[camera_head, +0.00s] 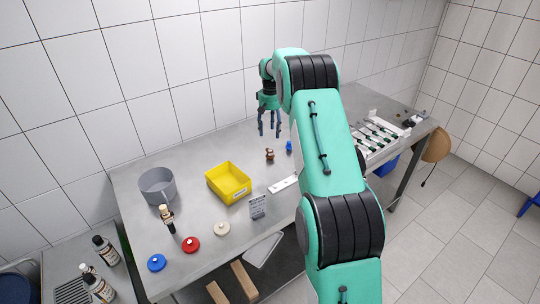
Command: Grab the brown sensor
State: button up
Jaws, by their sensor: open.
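A small brown sensor (270,155) stands on the metal table, near the middle of its length. My gripper (269,132) hangs above the table, fingers pointing down and spread apart. It is open and nothing shows between its fingers. In the picture it is just above the brown sensor, apart from it; the exact height and depth between them I cannot tell. A small blue piece (289,147) stands to the right of the brown sensor, close to my arm.
A yellow bin (229,190) and a grey round container (157,196) stand left on the metal table (205,160). A white rack (375,142) is right. My arm hides part of the table.

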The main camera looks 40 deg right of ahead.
aim_at(270, 150)
jog(key=shift+f, duration=0.1)
jog(key=shift+f+b, duration=0.7)
jog(key=shift+f, duration=3.5)
jog(key=shift+f, duration=0.1)
jog(key=shift+f+b, duration=0.75)
jog(key=shift+f, duration=1.75)
jog(key=c, duration=1.2)
